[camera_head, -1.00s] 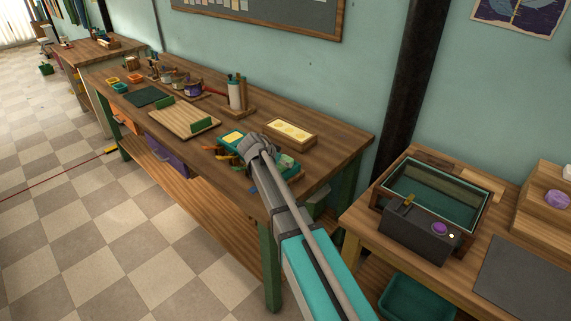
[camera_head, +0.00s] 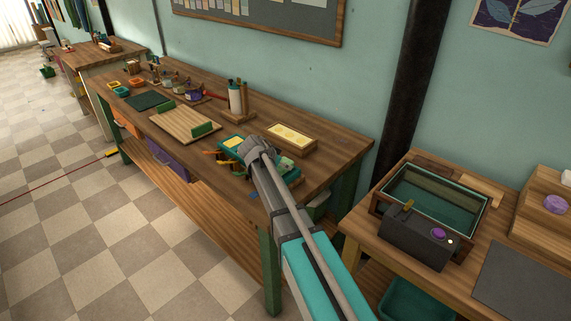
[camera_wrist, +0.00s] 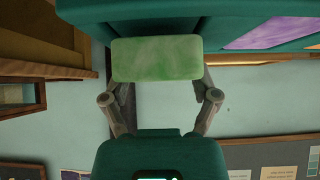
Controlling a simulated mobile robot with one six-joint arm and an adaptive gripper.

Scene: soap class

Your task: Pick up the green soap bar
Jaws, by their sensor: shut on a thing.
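The green soap bar (camera_wrist: 156,58) is a flat, marbled block in the wrist view. It sits between the two grey fingers of my gripper (camera_wrist: 158,77), which is shut on it. Teal surfaces show close behind the bar, and I cannot tell whether it touches them. In the head view my gripper (camera_head: 257,147) is over the near right part of the long workbench (camera_head: 330,160), at a teal tray (camera_head: 292,178).
A purple marbled piece (camera_wrist: 268,32) lies beside the teal surfaces in the wrist view. A yellow-filled wooden mould (camera_head: 290,136) stands behind my gripper. A slatted board (camera_head: 184,123) lies to the left. A glass-walled tank (camera_head: 435,187) stands on the right table, near a dark post.

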